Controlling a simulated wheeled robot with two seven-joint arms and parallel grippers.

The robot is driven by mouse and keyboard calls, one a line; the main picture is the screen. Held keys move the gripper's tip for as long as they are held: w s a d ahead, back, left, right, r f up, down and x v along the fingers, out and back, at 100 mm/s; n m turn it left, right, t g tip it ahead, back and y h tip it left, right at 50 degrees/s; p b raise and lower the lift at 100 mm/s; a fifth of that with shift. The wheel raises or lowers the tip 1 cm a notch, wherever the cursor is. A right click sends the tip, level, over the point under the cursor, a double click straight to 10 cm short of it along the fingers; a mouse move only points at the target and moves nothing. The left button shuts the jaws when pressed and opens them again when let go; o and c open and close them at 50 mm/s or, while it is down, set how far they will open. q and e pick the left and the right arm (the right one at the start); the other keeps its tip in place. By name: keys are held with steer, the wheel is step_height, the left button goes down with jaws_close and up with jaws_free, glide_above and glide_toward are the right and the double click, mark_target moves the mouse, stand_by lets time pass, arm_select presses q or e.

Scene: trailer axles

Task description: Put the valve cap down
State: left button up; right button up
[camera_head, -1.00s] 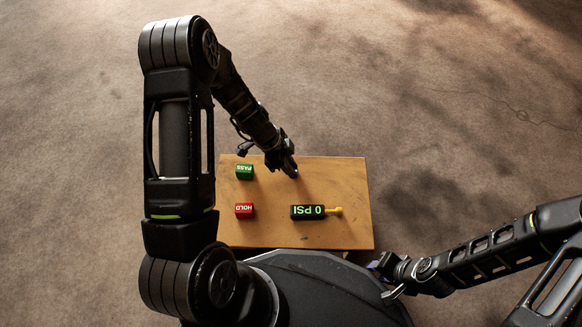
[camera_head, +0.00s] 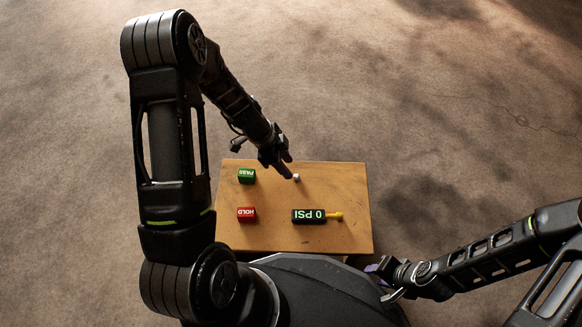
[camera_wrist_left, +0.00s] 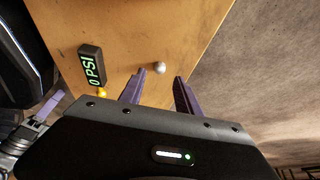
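The valve cap (camera_head: 296,177) is a small pale piece standing on the wooden table (camera_head: 345,200), right by the tip of my left gripper. It also shows in the left wrist view (camera_wrist_left: 159,68), on the wood beyond the fingers and apart from them. My left gripper (camera_head: 287,170) is over the table's far part. In the left wrist view its two purple fingers (camera_wrist_left: 160,85) are spread with nothing between them. My right gripper (camera_head: 376,268) is low at the right, off the table's near right corner; its fingers are too small to judge.
A black gauge reading 0 PSI (camera_head: 308,216) with a yellow tip lies on the table's near right part. A green PASS block (camera_head: 246,176) and a red HOLD block (camera_head: 246,214) stand at the left.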

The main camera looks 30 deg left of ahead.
arm_select(q)
steer(key=p+v, duration=0.2)
steer(key=v, duration=0.5)
steer(key=shift+s, duration=0.1)
stand_by(1.5)
